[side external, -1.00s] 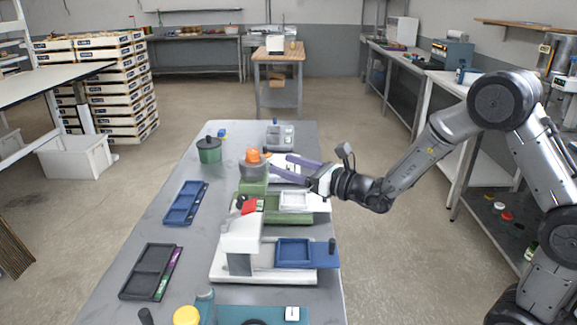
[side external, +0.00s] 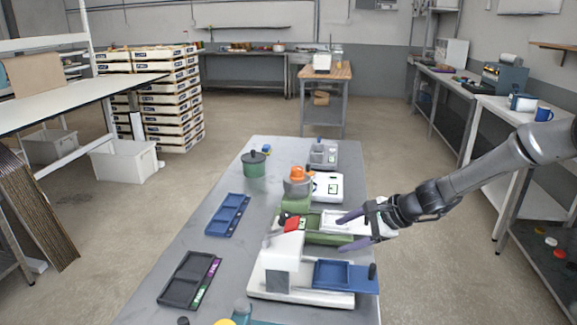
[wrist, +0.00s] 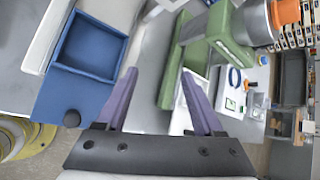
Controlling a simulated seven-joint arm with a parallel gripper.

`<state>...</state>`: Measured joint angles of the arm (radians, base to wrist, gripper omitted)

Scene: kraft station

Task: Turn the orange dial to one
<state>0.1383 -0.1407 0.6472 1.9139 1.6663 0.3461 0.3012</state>
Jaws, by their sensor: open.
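The orange dial (side external: 297,172) sits on top of a grey round body on a green stand, toward the far part of the grey table. It also shows at the top right of the wrist view (wrist: 286,12), partly cut off by the frame edge. Its number marks are too small to read. My gripper (side external: 342,234) is open and empty, nearer the camera and to the right of the dial, over the right side of the green tray machine. Its purple fingers (wrist: 160,75) are spread apart in the wrist view, touching nothing that I can tell.
A white box with a small display (side external: 328,186) stands right beside the dial. A white machine with a blue tray (side external: 333,272) is nearer the camera. A green pot (side external: 254,168), a blue tray (side external: 228,214) and a dark tray (side external: 188,280) lie left. Bare table lies between them.

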